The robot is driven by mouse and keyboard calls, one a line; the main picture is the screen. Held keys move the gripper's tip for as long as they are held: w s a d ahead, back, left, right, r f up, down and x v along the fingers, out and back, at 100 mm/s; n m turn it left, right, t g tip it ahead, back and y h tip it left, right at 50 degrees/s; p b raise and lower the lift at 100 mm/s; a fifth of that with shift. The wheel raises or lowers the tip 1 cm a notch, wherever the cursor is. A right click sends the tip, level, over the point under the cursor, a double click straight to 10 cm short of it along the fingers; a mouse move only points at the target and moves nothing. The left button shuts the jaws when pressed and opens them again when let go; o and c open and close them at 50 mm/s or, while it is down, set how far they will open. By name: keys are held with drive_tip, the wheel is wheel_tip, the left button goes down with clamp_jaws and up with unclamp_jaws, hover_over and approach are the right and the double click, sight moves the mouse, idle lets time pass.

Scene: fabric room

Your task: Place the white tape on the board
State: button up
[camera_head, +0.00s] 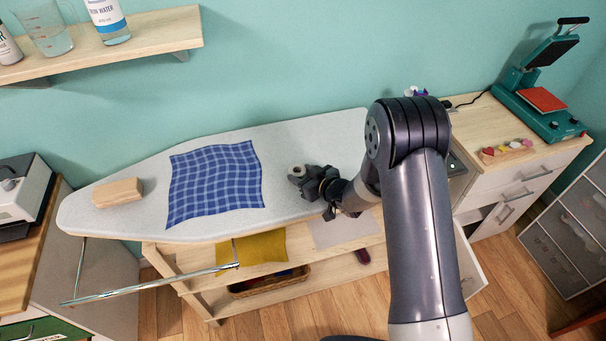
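The board is a long ironing board (120,215) with a pale grey cover, along the teal wall. A small whitish roll with a tan centre, which looks like the white tape (297,170), is at the right-middle of the board. My gripper (303,179) reaches in from the right, low over the board, with its dark fingertips right at the roll. The fingers partly cover the roll. I cannot tell whether they close on it, or whether the roll touches the cover.
A blue checked cloth (215,183) lies left of my gripper, and a wooden block (118,192) lies near the board's left tip. A shelf (150,40) hangs above left. A heat press (540,95) stands on the right cabinet. Bare cover lies between the cloth and my gripper.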

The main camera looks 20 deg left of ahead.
drive_tip(key=o, duration=0.4)
drive_tip(key=shift+o, duration=0.2)
drive_tip(key=shift+r, duration=0.2)
drive_tip(key=shift+s+d, duration=0.2)
drive_tip(key=shift+d, duration=0.15)
drive_tip(key=b+v, duration=0.1)
drive_tip(key=v, duration=1)
drive_tip(key=shift+r+b, duration=0.2)
drive_tip(key=shift+b, duration=0.15)
